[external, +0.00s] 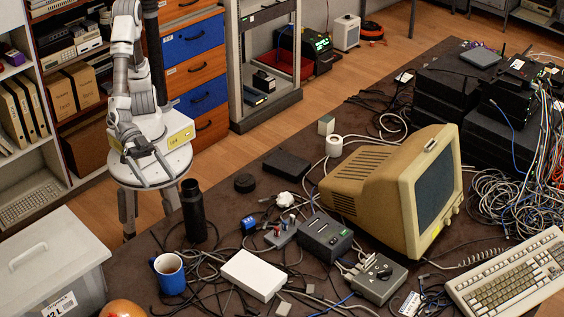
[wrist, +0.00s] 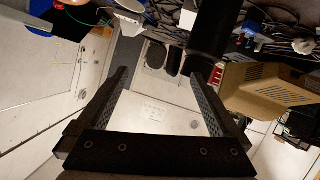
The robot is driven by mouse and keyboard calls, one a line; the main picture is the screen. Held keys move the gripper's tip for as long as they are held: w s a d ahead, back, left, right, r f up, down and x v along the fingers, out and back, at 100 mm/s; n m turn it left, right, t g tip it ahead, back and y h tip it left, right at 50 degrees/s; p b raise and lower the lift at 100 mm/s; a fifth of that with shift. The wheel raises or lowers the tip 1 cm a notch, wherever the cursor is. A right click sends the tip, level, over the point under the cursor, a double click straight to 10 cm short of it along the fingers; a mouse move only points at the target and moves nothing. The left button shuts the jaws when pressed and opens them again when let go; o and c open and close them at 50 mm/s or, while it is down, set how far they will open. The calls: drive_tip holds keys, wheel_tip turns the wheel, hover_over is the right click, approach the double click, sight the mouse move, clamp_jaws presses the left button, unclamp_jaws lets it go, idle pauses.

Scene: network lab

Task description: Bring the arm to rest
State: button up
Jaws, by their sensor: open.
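My arm is folded at the back left in the external view, above a round white stool-like part of my body. My gripper (external: 158,168) hangs there, short of the table's (external: 232,213) left edge. In the wrist view my gripper (wrist: 152,90) has its two dark fingers wide apart, with nothing between them. Behind the fingers is a pale flat surface whose identity I cannot tell. The black bottle (external: 194,212) stands upright on the table near my gripper, apart from it.
A blue mug (external: 170,274), a white box (external: 254,275), a beige monitor (external: 375,190) and a keyboard (external: 515,278) crowd the table among cables. A lidded grey bin (external: 50,262) is at the lower left. Drawers (external: 197,60) and a metal rack (external: 237,75) stand behind my arm.

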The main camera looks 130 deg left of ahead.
wheel_tip(320, 180, up, 20)
drive_tip(key=d+m+h+p, duration=0.2)
drive_tip(key=h+p, duration=0.3)
drive_tip(key=s+a+f+g+y+b, duration=0.3)
drive_tip(key=s+a+f+g+b, duration=0.15)
drive_tip(key=s+a+f, duration=0.7)
drive_tip(key=s+a+f+g+y+b, duration=0.3)
drive_tip(key=s+a+f+b, duration=0.4)
drive_tip(key=a, duration=0.7)
wheel_tip(320, 180, up, 17)
drive_tip(key=p, duration=2)
drive_tip(key=shift+r+y+p, duration=0.15)
drive_tip(key=shift+y+p, duration=0.15)
drive_tip(key=shift+p, duration=0.05)
